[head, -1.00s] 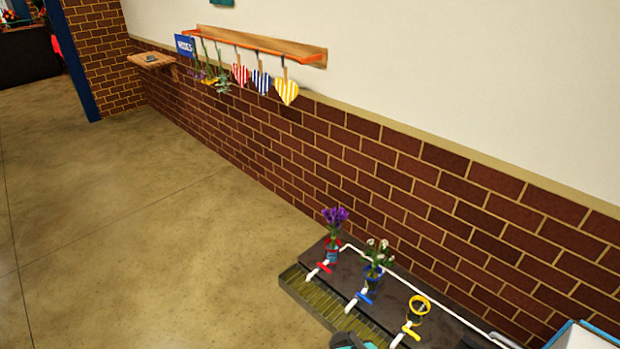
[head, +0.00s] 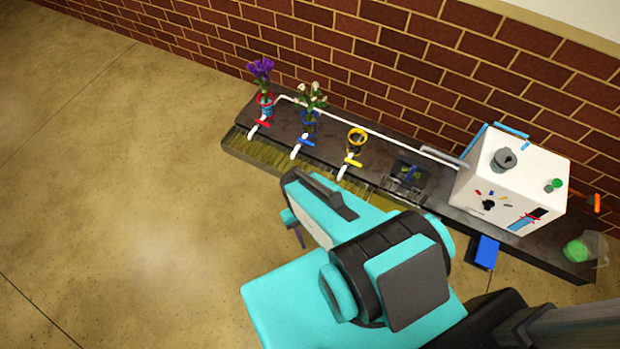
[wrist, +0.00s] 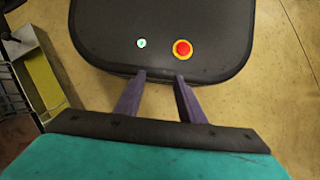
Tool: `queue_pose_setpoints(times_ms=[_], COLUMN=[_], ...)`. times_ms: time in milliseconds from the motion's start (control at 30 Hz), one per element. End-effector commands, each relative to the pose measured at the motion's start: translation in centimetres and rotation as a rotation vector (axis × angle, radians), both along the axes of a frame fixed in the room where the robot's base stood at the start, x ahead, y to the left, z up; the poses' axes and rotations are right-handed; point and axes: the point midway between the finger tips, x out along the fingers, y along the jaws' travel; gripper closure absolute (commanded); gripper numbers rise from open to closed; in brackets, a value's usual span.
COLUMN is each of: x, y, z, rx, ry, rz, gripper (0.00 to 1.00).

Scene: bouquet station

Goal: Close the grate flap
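A dark square opening or hatch (head: 407,174), with small blue and yellow parts in it, lies on the bench between the yellow-ringed holder and the white box. It looks like the grate flap's place, but I cannot tell the flap's exact angle. My gripper (wrist: 160,80) is open and empty in the wrist view, its two purple fingers apart above my own base. In the head view one purple finger shows at the gripper (head: 299,236), left of the bench's front edge and apart from it. My arm hides part of the bench front.
The dark bench (head: 340,125) runs along the brick wall, with a slatted yellowish trough (head: 262,150) in front. Taps and flower holders stand on it. A white box (head: 512,183) stands at right, with a blue piece (head: 486,251) low in front. The floor at left is clear.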

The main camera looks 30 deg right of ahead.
Motion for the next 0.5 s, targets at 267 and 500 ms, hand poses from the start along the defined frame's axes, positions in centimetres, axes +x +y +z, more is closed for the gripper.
queue_pose_setpoints(times_ms=[267,500], x=[-0.04,-0.54], y=[0.0,-0.11], z=[0.02,-0.11], rx=[0.0,-0.001], ry=[0.002,0.063], rz=[0.0,-0.002], gripper=[1.0,1.0])
